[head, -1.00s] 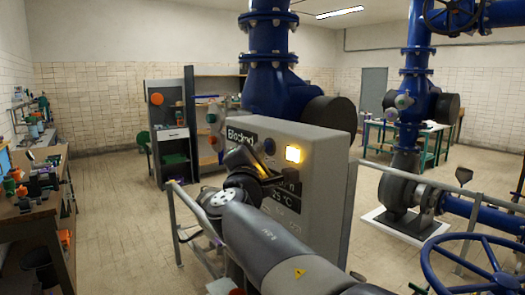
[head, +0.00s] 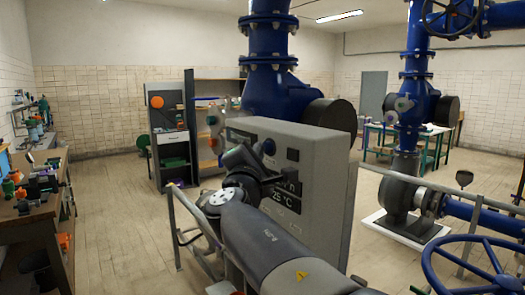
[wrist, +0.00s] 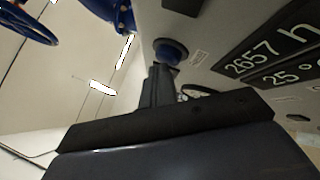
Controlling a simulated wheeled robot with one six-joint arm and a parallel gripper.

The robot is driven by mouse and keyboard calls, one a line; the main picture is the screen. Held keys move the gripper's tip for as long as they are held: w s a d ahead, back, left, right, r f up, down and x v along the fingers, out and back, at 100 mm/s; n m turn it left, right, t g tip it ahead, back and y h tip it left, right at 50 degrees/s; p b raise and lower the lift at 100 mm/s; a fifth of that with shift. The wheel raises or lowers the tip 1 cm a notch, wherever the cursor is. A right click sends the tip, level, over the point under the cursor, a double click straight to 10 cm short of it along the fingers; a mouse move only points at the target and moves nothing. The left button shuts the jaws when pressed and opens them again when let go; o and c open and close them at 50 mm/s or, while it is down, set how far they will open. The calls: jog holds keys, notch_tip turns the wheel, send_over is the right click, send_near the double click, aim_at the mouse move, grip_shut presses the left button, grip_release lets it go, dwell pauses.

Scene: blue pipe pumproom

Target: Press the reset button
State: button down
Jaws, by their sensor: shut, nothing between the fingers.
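The grey control panel (head: 310,200) stands in front of me, with a round blue button (head: 269,147) near its top. In the wrist view the blue button (wrist: 170,52) is at the tips of my gripper (wrist: 161,72). The fingers are shut and empty and point at the button; I cannot tell whether they touch it. Beside the button, the square lamp (head: 292,155) is dark. The panel's display (wrist: 270,58) reads "2657 h" and "25 °C".
A metal railing (head: 174,228) stands left of the panel. A large blue pipe (head: 268,85) rises behind it, and a blue handwheel (head: 480,265) is at the lower right. A cluttered workbench (head: 40,200) is along the left. The floor between bench and railing is clear.

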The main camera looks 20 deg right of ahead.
jog(key=s+a, duration=0.2)
jog(key=a, duration=0.3)
jog(key=shift+a+b, duration=0.3)
jog(key=shift+a, duration=0.05)
jog(key=shift+w, duration=0.1)
dwell(0.4)
jog(key=d, duration=0.1)
jog(key=w+d, duration=0.1)
jog(key=d, duration=0.2)
jog(key=shift+w+d, duration=0.25)
jog(key=shift+d, duration=0.1)
